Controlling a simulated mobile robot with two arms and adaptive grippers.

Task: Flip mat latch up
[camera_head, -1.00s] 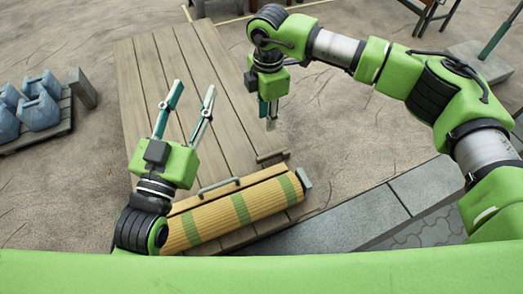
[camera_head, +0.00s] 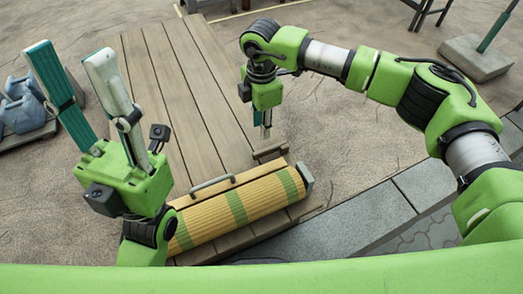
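A rolled yellow mat with green stripes (camera_head: 237,207) lies across the near end of a wooden deck. A grey bar handle (camera_head: 212,187) sits at its back left. A grey piece (camera_head: 305,176) is at the mat's right end; I cannot tell for certain whether this is the latch. My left gripper (camera_head: 70,54) is raised toward the camera, left of the mat, with its fingers spread and nothing between them. My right gripper (camera_head: 264,133) points down behind the mat's right part, over the deck's right edge. Its fingers overlap in this view, and any contact is unclear.
The plank deck (camera_head: 165,95) stretches away behind the mat. A small wooden block (camera_head: 270,152) lies at its right edge.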

